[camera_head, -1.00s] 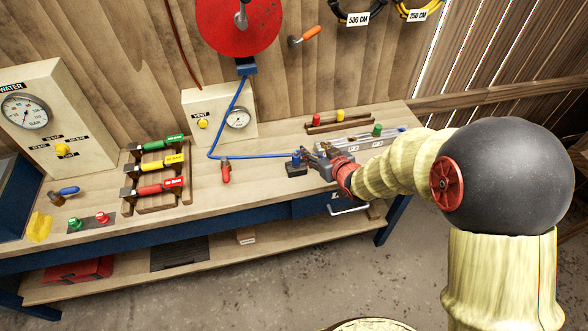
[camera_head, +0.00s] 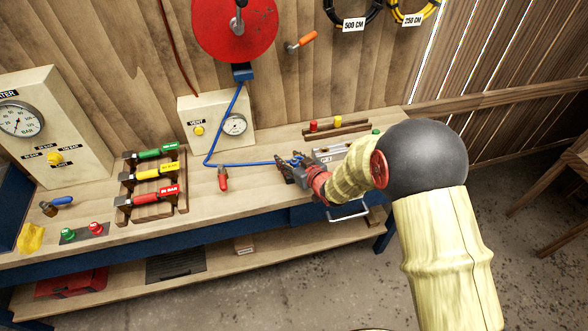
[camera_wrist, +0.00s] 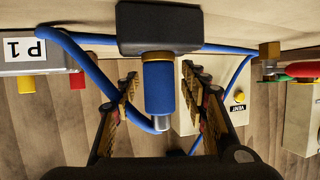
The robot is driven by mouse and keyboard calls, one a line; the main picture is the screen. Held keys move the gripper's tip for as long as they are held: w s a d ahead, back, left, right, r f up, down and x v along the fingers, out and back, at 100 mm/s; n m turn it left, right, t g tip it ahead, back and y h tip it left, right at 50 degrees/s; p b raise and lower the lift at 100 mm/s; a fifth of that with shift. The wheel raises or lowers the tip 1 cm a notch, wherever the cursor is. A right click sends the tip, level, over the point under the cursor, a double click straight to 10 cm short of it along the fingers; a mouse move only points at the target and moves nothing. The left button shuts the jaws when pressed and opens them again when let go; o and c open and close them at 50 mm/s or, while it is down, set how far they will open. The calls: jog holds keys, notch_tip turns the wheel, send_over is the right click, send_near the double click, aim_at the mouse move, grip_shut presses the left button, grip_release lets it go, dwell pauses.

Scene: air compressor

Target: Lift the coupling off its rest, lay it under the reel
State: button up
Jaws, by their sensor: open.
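The coupling is a blue cylinder with a metal tip (camera_wrist: 159,90). In the wrist view it stands out from its black rest (camera_wrist: 160,28), still against it. My gripper (camera_wrist: 160,72) is open, with one finger on each side of the coupling and visible gaps between. In the head view my gripper (camera_head: 290,167) is low over the right half of the bench and mostly hides the coupling and rest. A blue hose (camera_head: 224,122) runs from that block down to the bench and to my gripper.
The vent box with gauge (camera_head: 215,125) stands at the back of the bench. A red-handled part (camera_head: 222,180) lies left of my gripper. A rack of green, yellow and red handles (camera_head: 152,208) is further left. A grey P1 block (camera_head: 331,153) is close on the right.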

jog(key=shift+w+a, duration=0.15)
jog(key=shift+w, duration=0.15)
jog(key=shift+c, duration=0.7)
grip_shut()
